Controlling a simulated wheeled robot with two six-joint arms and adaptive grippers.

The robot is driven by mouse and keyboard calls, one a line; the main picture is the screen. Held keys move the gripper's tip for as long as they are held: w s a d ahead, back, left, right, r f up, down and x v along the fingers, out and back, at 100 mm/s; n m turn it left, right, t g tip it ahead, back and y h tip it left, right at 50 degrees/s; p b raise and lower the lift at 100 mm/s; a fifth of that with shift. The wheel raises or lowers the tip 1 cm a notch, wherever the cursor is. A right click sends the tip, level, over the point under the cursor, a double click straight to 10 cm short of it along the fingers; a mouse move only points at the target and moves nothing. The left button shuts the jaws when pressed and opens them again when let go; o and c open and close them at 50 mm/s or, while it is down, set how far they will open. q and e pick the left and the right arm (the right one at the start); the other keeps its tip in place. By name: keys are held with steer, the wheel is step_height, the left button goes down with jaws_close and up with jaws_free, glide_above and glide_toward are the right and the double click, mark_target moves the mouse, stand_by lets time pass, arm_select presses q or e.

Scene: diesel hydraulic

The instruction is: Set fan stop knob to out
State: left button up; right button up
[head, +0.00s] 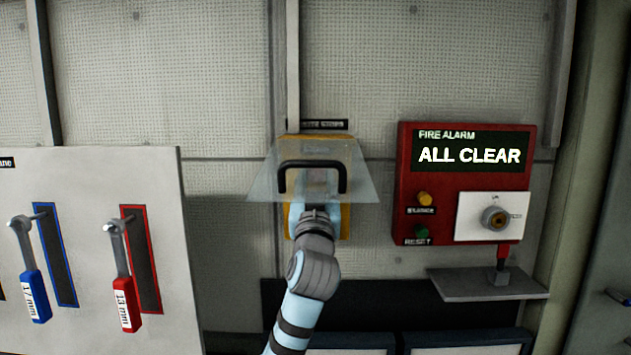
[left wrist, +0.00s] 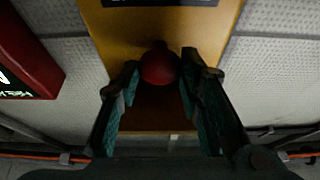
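A red round knob (left wrist: 159,66) sits on a yellow box (left wrist: 120,30) in the left wrist view. The yellow box (head: 345,222) also shows on the wall in the head view, under a raised clear cover (head: 260,180) with a black handle (head: 312,164). My left gripper (head: 313,198) reaches in beneath the cover, which partly hides it. In the left wrist view the fingers of my left gripper (left wrist: 160,72) stand open on both sides of the knob, with their tips close to it. Firm contact cannot be seen. My right gripper is not in view.
A red fire alarm panel (head: 405,180) reading ALL CLEAR is to the right, above a small grey shelf (head: 480,287). A white board (head: 85,180) with blue and red wrenches stands at the left. The clear cover hangs out over my left arm.

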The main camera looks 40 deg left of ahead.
arm_select(q)
jaws_close()
steer(key=shift+f, duration=0.1)
steer(key=shift+s+d, duration=0.45)
steer(key=shift+s, duration=0.2)
steer(key=o, duration=0.6)
jaws_free()
steer(key=shift+f, duration=0.1)
steer(key=o, duration=0.3)
steer(key=shift+w+d, duration=0.15)
steer(key=shift+o, duration=0.2)
